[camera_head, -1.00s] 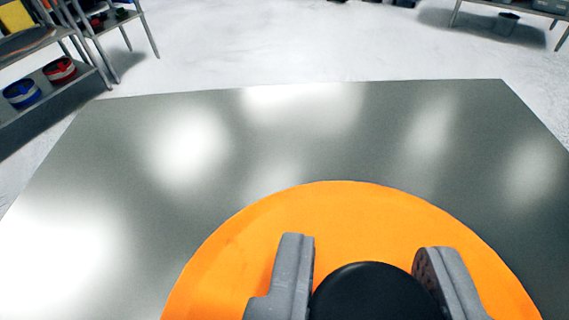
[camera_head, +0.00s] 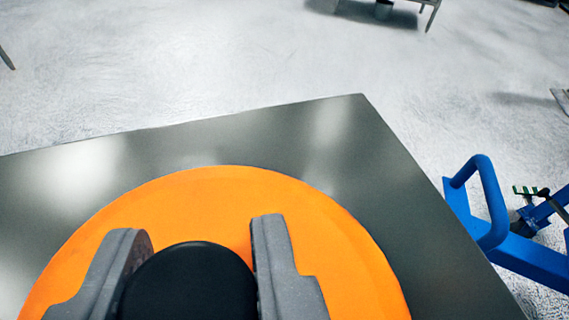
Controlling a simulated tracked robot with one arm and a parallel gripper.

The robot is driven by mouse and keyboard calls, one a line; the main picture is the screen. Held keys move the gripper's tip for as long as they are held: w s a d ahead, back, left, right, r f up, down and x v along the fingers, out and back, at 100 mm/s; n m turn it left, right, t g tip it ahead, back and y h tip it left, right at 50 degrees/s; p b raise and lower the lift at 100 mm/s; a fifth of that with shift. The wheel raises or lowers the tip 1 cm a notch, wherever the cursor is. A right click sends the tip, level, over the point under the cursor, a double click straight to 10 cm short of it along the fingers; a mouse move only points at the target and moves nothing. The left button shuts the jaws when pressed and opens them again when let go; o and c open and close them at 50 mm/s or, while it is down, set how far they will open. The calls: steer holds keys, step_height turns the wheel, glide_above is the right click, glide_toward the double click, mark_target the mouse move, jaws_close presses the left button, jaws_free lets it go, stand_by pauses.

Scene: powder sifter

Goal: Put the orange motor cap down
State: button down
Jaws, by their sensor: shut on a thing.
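The orange motor cap (camera_head: 330,240) is a large round orange disc with a black knob (camera_head: 192,285) in its middle. My gripper (camera_head: 198,240) is shut on the black knob, with one grey finger on each side of it. The cap is over the grey metal table (camera_head: 375,180). I cannot tell whether its underside touches the table top. The lower part of the cap is cut off by the bottom of the view.
The table's far corner and right edge show beyond the cap. A blue metal frame with a curved handle (camera_head: 485,200) stands close to the right edge. Bare table lies around the cap, and open pale floor (camera_head: 200,70) lies beyond.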

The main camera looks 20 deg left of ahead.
mark_target(249, 259)
steer(key=shift+w+a, duration=0.25)
steer(key=shift+w, duration=1)
steer(key=shift+w+f, duration=0.2)
steer(key=shift+w, duration=0.1)
step_height(249, 259, down, 4)
steer(key=shift+r+b, duration=0.2)
steer(key=shift+b, duration=0.55)
steer(key=shift+r, duration=0.1)
steer(key=c, duration=1.1)
jaws_free()
steer(key=p+v, duration=0.2)
steer(key=v, duration=1)
